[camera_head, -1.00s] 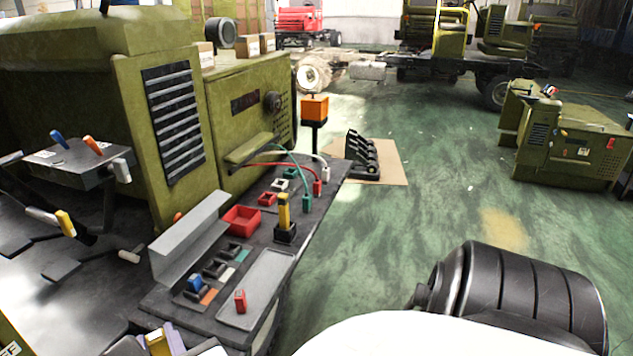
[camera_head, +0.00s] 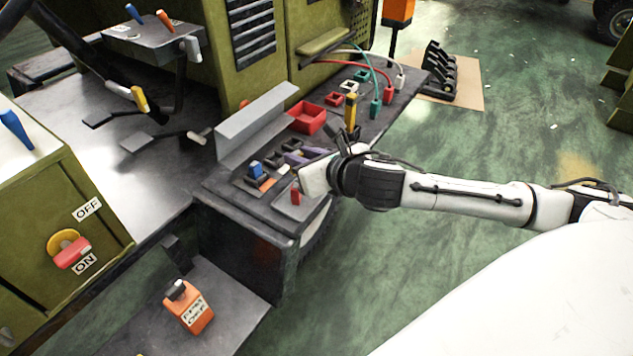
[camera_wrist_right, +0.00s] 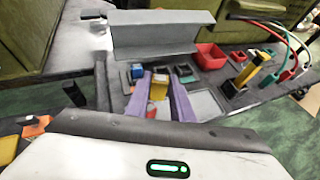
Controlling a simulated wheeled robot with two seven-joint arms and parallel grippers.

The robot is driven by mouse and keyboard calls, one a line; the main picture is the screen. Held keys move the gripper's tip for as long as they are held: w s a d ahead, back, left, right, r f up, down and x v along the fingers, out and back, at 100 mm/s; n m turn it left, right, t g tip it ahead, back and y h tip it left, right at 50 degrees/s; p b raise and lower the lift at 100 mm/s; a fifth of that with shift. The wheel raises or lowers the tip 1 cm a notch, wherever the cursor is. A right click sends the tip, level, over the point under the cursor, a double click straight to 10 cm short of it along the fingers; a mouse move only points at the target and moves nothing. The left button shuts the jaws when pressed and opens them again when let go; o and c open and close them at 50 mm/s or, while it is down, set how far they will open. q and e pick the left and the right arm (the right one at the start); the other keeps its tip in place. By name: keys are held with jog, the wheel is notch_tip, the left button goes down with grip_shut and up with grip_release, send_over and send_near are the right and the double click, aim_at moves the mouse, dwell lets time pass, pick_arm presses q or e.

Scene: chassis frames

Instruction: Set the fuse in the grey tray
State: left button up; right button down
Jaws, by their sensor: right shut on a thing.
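My right gripper (camera_head: 296,157) is over the row of dark sockets on the console. In the right wrist view its purple fingers (camera_wrist_right: 160,95) are shut on a yellow block, the fuse (camera_wrist_right: 158,88); in the head view the gripper hides this block. My left gripper is not in view.
A blue block (camera_head: 256,168) stands in a socket left of the gripper. A grey angled plate (camera_head: 255,125) rises behind the sockets. A red bin (camera_head: 306,116) and a yellow-handled lever (camera_head: 350,112) stand farther along. An orange box (camera_head: 190,310) lies on the lower step.

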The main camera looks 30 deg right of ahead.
jog(key=w+d+r, duration=0.2)
jog(key=d, duration=0.4)
jog(key=shift+f+b, duration=0.85)
jog(key=shift+f, duration=4.15)
jog(key=shift+f, duration=0.15)
jog(key=c, duration=1.5)
grip_release()
jog(key=shift+c, duration=0.2)
